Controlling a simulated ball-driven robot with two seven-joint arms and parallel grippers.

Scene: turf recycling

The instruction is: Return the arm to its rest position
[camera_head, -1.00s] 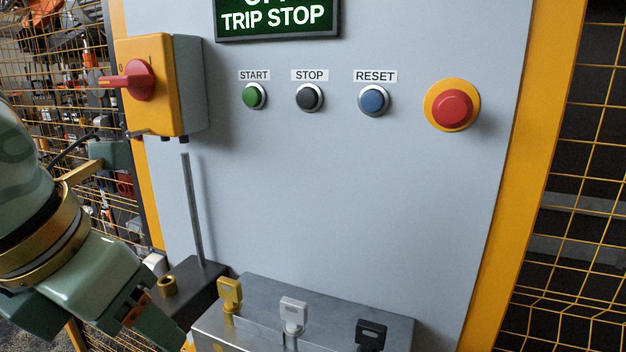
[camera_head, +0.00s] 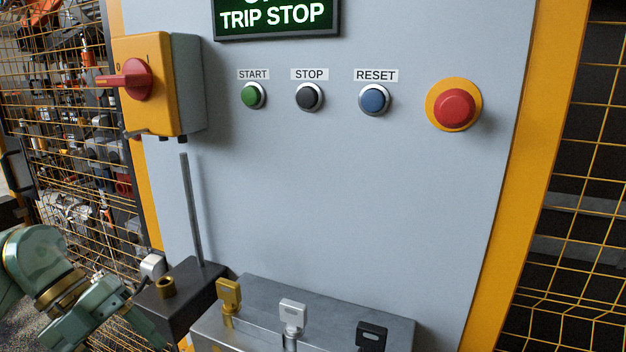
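My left arm (camera_head: 38,262), pale green with a gold ring, is in the lower left corner of the head view. Its gripper (camera_head: 148,328) points down and to the right, low beside the dark block (camera_head: 192,300) with a brass socket. The fingertips are small and partly cut off or hidden, so I cannot tell whether they are open or shut. I see nothing held in them. My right gripper is not in view.
The grey panel (camera_head: 330,190) carries a red-handled switch box (camera_head: 150,85), green, black and blue buttons, and a red emergency button (camera_head: 454,109). A metal box (camera_head: 258,318) holds yellow, white and black keys. Wire mesh fences flank the panel.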

